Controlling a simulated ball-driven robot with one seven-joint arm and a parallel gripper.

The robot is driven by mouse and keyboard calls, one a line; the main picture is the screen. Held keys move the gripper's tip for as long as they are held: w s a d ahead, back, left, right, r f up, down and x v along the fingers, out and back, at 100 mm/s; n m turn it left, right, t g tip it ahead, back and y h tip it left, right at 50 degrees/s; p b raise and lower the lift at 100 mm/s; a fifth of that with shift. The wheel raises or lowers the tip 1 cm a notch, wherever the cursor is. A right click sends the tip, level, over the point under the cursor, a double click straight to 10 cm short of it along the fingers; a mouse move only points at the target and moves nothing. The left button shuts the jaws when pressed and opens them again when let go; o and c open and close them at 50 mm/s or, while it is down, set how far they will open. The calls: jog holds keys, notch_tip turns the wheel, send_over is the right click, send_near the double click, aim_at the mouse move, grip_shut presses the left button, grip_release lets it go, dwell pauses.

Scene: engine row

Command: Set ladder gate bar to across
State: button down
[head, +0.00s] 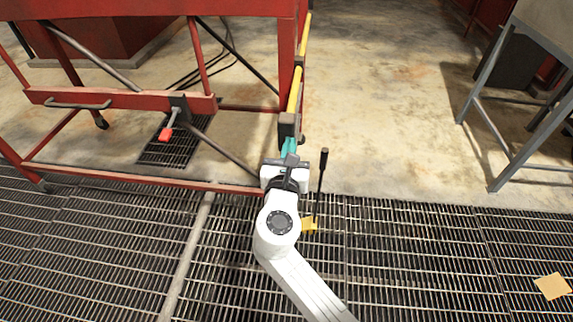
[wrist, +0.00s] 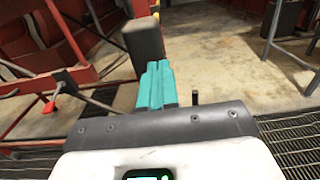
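A yellow bar (head: 294,90) runs beside the red post at the ladder frame's right end and points towards me. I take it to be the gate bar. A dark block-like grip (head: 289,125) is at its near end; the grip also shows in the wrist view (wrist: 143,42), with a bit of yellow behind it. My gripper (head: 289,148) has teal fingers, just short of the grip in the head view. In the wrist view the fingers (wrist: 156,85) lie together with no gap seen, overlapping the grip's lower right edge. Whether they touch it I cannot tell.
A black upright lever (head: 320,180) on a yellow base stands right of my gripper. A red-knobbed lever (head: 166,131) is on the red frame (head: 130,100) at left. A grey metal stand (head: 500,140) is at right. Concrete floor between is clear.

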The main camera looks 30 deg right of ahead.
jog(key=b+x, duration=0.6)
jog(key=x, duration=1.7)
jog(key=shift+b, duration=0.35)
jog(key=shift+w+r, duration=0.1)
jog(key=shift+r, duration=0.05)
